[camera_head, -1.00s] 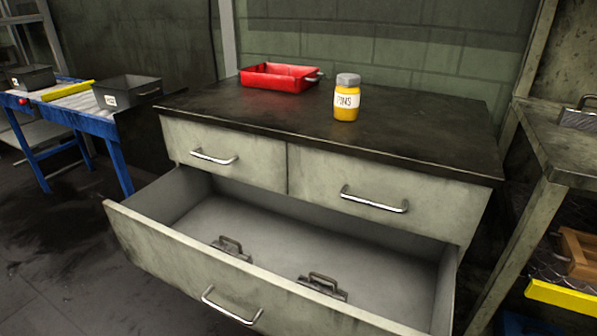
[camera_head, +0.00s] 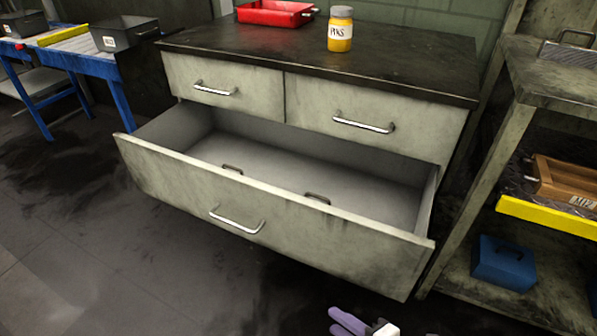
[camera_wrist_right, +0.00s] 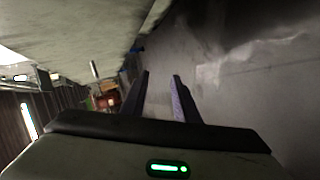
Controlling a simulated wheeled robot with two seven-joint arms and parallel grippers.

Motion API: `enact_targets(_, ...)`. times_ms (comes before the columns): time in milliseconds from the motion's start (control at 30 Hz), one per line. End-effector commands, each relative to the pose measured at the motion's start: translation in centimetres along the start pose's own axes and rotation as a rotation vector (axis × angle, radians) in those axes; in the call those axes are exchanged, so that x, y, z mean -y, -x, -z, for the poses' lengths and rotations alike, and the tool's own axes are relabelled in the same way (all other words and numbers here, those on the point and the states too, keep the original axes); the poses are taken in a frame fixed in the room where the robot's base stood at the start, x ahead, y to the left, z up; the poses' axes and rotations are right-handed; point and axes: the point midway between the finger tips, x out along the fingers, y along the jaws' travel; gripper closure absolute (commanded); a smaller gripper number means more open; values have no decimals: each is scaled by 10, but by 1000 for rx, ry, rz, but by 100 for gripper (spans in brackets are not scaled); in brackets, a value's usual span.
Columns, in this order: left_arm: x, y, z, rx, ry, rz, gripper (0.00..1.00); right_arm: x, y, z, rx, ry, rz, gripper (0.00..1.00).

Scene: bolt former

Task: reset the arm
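My right gripper (camera_head: 332,319) shows at the bottom edge of the head view, in front of the open drawer and apart from it. Its two purple fingers also show in the right wrist view (camera_wrist_right: 162,76), spread with a gap and nothing between them. My left gripper is not in view. The wide lower drawer (camera_head: 190,177) of the grey cabinet is pulled out. Inside it are two dark handled objects, mostly hidden by the drawer front, with the handle of one (camera_head: 317,198) just showing.
The dark cabinet top (camera_head: 270,50) bears a red tray (camera_head: 275,17) and a yellow-filled jar (camera_head: 341,32). A metal shelf (camera_head: 535,75) stands at the right with a wooden box (camera_head: 565,180) and a blue box (camera_head: 503,262). A blue table (camera_head: 90,68) is at the left. Floor is clear at lower left.

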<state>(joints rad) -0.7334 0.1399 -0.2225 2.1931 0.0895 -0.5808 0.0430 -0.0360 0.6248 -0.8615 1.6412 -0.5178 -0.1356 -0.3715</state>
Motion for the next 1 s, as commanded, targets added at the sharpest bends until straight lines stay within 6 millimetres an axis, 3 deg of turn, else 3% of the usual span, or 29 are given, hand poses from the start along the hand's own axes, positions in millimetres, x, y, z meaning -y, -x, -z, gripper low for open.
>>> enact_targets(33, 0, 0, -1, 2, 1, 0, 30, 9, 12, -24, 26, 38, 29, 72)
enact_targets(100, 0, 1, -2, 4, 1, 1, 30, 19, 26, -51, 55, 81, 62, 72)
enact_targets(400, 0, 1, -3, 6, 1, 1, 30, 38, 89, -150, 164, 241, 183, 72)
enact_targets(500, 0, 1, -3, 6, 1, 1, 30, 38, 97, -132, 200, 49, 161, 72)
enact_targets(1000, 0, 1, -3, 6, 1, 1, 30, 40, 174, -102, 415, -742, 162, 72)
